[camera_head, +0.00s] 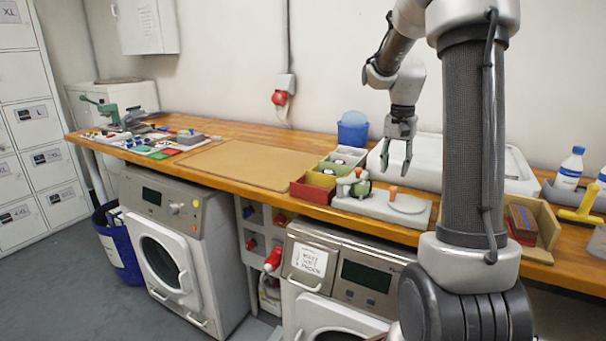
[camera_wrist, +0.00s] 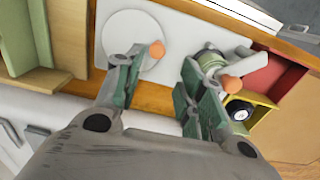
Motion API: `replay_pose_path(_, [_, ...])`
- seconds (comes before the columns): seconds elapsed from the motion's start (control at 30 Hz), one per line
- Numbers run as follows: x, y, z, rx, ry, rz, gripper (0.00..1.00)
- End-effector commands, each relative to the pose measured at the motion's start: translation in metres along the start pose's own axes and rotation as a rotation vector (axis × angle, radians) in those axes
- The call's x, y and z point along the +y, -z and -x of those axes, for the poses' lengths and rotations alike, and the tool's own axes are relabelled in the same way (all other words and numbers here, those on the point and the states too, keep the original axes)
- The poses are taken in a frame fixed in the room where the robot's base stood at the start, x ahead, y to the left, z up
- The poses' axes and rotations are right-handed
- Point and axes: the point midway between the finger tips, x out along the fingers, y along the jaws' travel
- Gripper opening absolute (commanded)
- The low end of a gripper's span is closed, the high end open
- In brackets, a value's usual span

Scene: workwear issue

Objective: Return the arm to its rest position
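My gripper (camera_head: 398,157) hangs from the arm above the wooden workbench (camera_head: 232,131), fingers pointing down. Its two fingers are spread apart in both views, and I see nothing between them in the wrist view (camera_wrist: 153,92). Below it in the head view is a grey device with a round white plate (camera_head: 408,203) and orange knobs. The same plate shows in the wrist view (camera_wrist: 118,33) beyond the left finger, with a metal part (camera_wrist: 212,60) of the device beyond the right finger. The gripper appears apart from the device.
Small coloured bins (camera_head: 312,190) stand left of the device, and a blue container (camera_head: 352,133) is behind. A wooden box (camera_head: 545,222) and bottles (camera_head: 571,165) are at the right. A bare brown mat (camera_head: 235,164) lies mid-bench. Washing machines stand below.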

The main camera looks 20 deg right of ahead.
Motion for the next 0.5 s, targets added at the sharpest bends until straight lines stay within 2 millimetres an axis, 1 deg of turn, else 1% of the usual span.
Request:
replay_pose_path(0.1, [0.000, 0.000, 0.000, 0.000, 0.000, 0.011, 0.39])
replay_pose_path(0.2, [0.000, 0.000, -0.001, 0.001, 0.001, 0.073, 0.39])
replay_pose_path(0.23, [0.003, -0.005, -0.006, -0.010, -0.005, 0.104, 0.39])
replay_pose_path(0.27, [0.006, -0.011, -0.013, -0.027, -0.012, 0.134, 0.39])
replay_pose_path(0.3, [0.013, -0.023, -0.019, -0.044, -0.019, 0.174, 0.39])
replay_pose_path(0.33, [0.018, -0.034, -0.018, -0.049, -0.021, 0.209, 0.39])
replay_pose_path(0.4, [0.026, -0.058, -0.011, -0.044, -0.017, 0.284, 0.39])
replay_pose_path(0.47, [0.030, -0.078, -0.004, -0.033, -0.012, 0.342, 0.39])
replay_pose_path(0.5, [0.033, -0.091, 0.001, -0.025, -0.009, 0.380, 0.39])
